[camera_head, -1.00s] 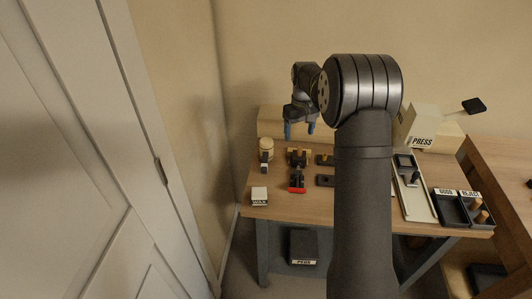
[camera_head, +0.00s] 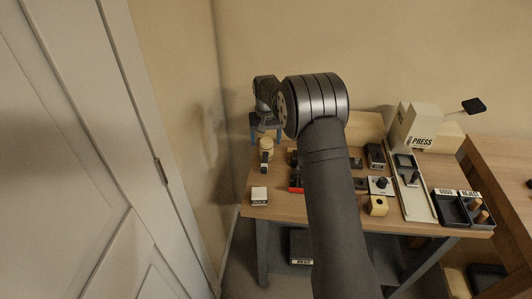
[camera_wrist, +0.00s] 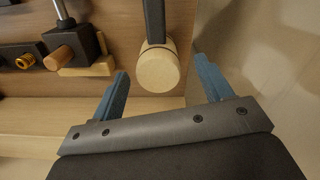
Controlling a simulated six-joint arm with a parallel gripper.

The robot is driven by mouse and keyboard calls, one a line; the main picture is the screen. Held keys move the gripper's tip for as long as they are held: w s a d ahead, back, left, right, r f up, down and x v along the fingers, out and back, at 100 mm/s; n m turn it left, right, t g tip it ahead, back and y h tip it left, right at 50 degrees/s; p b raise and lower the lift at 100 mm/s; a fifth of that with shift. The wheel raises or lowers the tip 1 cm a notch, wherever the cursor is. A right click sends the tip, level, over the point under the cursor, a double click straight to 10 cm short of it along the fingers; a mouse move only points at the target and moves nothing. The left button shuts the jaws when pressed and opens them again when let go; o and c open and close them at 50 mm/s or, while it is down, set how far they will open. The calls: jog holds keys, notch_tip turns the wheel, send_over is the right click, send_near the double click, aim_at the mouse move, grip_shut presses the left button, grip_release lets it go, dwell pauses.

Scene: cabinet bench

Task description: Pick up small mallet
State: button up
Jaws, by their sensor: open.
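The small mallet has a pale round wooden head (camera_wrist: 158,70) and a dark handle (camera_wrist: 155,20). In the wrist view its head lies between and just beyond the fingertips, with the handle pointing away. In the head view the mallet (camera_head: 266,147) is at the back left of the bench. My gripper (camera_head: 266,132) is open above and behind it, fingers pointing down. In the wrist view my gripper's blue fingers (camera_wrist: 161,78) are spread to either side of the head, with nothing held.
A dark fixture with a wooden peg (camera_wrist: 62,56) stands left of the mallet in the wrist view. A white block (camera_head: 259,195) sits at the bench's front left. Dark fixtures (camera_head: 359,163), a white press (camera_head: 416,126) and a divided dark tray (camera_head: 452,211) are to the right.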

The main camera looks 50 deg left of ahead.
aim_at(266, 149)
notch_tip(266, 149, down, 6)
jog(key=shift+w+f, duration=0.15)
jog(key=shift+f, duration=0.1)
jog(key=c, duration=1.2)
jog(key=shift+o, duration=0.2)
jog(key=shift+r, duration=0.15)
jog(key=shift+r, duration=0.3)
notch_tip(266, 149, up, 4)
jog(key=shift+w+d+f, duration=0.1)
jog(key=shift+w, duration=0.05)
jog(key=w+d+r, duration=0.2)
jog(key=d, duration=0.1)
jog(key=w+d+r, duration=0.2)
jog(key=d, duration=0.1)
jog(key=w+d+r, duration=0.2)
jog(key=d, duration=0.1)
jog(key=shift+d+r, duration=0.2)
jog(key=shift+d, duration=0.15)
jog(key=o, duration=0.5)
jog(key=c, duration=0.7)
